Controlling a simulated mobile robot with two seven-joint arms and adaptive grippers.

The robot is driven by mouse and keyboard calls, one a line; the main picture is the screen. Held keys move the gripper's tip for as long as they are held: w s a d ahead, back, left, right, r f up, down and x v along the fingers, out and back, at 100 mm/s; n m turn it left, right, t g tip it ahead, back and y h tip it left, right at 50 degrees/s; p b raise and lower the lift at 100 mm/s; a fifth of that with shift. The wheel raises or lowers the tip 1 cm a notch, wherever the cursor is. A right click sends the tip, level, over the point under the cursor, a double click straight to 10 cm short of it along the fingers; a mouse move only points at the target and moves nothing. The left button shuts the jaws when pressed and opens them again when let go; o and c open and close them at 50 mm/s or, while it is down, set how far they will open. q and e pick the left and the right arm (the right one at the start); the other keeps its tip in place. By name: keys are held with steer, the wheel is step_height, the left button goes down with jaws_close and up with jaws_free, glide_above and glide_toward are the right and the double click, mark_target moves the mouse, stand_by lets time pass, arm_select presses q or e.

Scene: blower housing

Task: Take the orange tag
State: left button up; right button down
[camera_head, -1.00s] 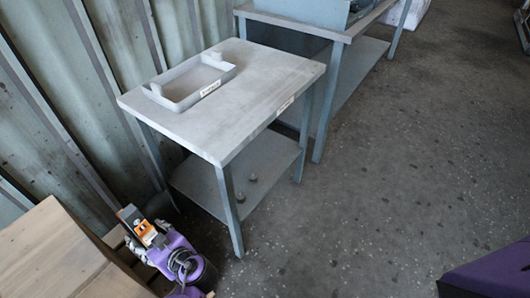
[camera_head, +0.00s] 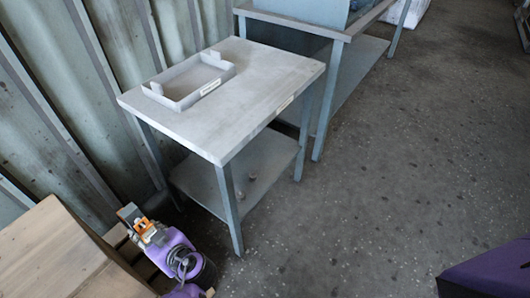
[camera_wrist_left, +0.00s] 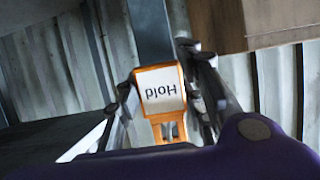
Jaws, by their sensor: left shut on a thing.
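In the head view the orange tag (camera_head: 132,215) is small, at the lower left beside the wooden box. My left gripper (camera_head: 139,224) is shut on it, low down in front of the corrugated wall. In the left wrist view my left gripper (camera_wrist_left: 160,82) has a finger on each side of the tag. My right gripper is not in view.
A grey table (camera_head: 250,100) with a lower shelf stands just right of my left gripper. A shallow grey tray (camera_head: 187,103) lies on its top. A wooden box (camera_head: 45,250) is close on the left. The floor at right is clear.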

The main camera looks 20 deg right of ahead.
arm_select(q)
steer(key=shift+r, duration=0.25)
steer(key=s+d, duration=0.3)
steer(key=s, duration=0.2)
steer(key=shift+d, duration=0.2)
stand_by(0.5)
steer(key=s+d+b, duration=0.2)
steer(key=s+d, duration=0.2)
steer(key=s, duration=0.2)
steer(key=shift+s+d, duration=0.25)
steer(key=shift+s, duration=0.1)
stand_by(0.4)
